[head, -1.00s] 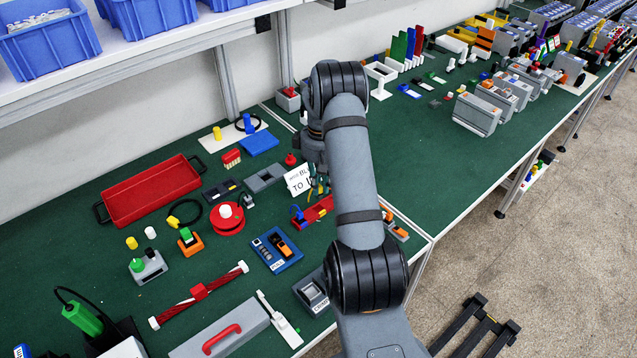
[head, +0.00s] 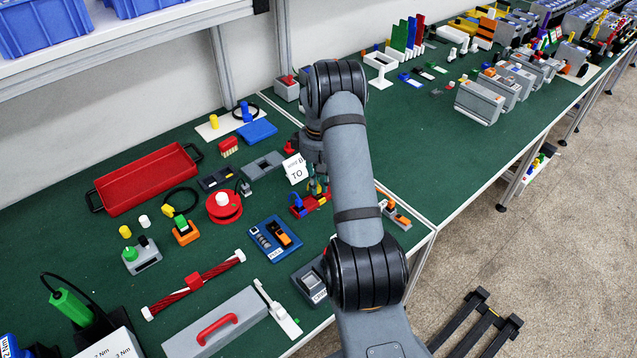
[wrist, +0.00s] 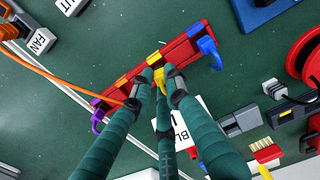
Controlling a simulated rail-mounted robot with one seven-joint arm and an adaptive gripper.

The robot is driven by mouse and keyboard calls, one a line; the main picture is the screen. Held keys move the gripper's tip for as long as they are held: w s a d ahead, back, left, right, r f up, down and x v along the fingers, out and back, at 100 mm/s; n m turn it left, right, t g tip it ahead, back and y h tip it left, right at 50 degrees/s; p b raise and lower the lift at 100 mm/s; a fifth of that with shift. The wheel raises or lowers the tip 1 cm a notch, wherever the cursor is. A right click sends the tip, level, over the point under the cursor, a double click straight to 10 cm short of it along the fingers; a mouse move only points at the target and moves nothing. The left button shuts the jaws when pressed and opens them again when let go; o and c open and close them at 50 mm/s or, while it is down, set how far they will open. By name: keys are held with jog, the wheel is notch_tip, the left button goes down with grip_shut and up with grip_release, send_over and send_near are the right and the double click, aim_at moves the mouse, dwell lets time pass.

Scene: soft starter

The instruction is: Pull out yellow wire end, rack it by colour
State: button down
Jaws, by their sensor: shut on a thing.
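The red rack (wrist: 160,62) has coloured patches along its top, including yellow ones. A blue wire end (wrist: 207,46) is at its right end and a purple one (wrist: 98,112) at its left end. My gripper (wrist: 160,86) is shut on the yellow wire end (wrist: 159,75), at the rack's near edge near a yellow patch. I cannot tell whether the yellow end touches the rack; the fingers hide its lower part. In the head view the rack (head: 325,197) is partly behind my arm.
A white sign card (head: 295,169) stands close beside my gripper. A red reel (head: 224,207) and a blue switch block (head: 274,240) lie to the left. An orange cable (wrist: 60,77) and FAN label (wrist: 40,40) are left of the rack in the wrist view.

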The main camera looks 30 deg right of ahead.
aim_at(318, 186)
jog(key=shift+f, duration=0.2)
jog(key=c, duration=1.6)
grip_release()
jog(key=shift+c, duration=0.2)
notch_tip(318, 186, up, 12)
notch_tip(318, 186, down, 12)
jog(key=shift+r, duration=0.1)
jog(key=shift+w+r+p, duration=0.1)
jog(key=shift+r+p, duration=1.4)
jog(key=shift+r, duration=0.25)
